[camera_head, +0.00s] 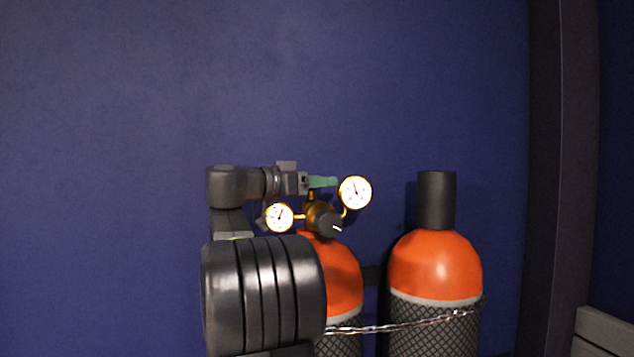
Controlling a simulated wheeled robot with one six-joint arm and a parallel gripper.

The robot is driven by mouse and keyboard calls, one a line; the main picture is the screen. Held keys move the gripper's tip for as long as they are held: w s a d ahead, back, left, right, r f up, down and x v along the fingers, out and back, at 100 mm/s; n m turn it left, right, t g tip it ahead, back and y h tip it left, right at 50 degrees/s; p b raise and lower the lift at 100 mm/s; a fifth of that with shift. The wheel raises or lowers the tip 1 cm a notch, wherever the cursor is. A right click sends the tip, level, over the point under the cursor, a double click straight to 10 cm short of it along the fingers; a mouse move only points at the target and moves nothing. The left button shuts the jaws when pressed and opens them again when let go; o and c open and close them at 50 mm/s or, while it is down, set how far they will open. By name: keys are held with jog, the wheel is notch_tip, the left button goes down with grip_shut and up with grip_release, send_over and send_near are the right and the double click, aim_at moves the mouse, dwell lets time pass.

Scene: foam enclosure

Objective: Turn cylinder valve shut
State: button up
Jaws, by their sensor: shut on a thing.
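A gas cylinder (345,277) with an orange shoulder stands behind my arm, which hides its left part. On its top sits a brass regulator with a black knob (327,223), a small left gauge (279,217) and a larger right gauge (355,192). The green valve handle (324,182) is above the regulator, seen nearly edge-on. My gripper (308,182) comes from the left at the height of the handle and is shut on its left side. The fingertips are small and partly hidden here.
A second orange cylinder (434,264) with a black cap (437,200) stands to the right. A chain (400,326) runs across both cylinders. A blue wall (130,120) is behind, with a dark post (562,150) at right. The space left of my arm looks clear.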

jog(key=shift+s+m+g+h+p, duration=0.1)
jog(key=shift+m+g+h+p, duration=0.2)
jog(key=shift+m+g+h, duration=0.75)
jog(key=shift+g+y, duration=0.35)
jog(key=shift+g, duration=0.2)
jog(key=o, duration=1)
jog(key=shift+c, duration=0.2)
jog(key=b+v, duration=0.1)
jog(key=v, duration=1.2)
jog(key=shift+s+a, duration=0.2)
jog(key=shift+a, duration=0.15)
jog(key=shift+d, duration=0.15)
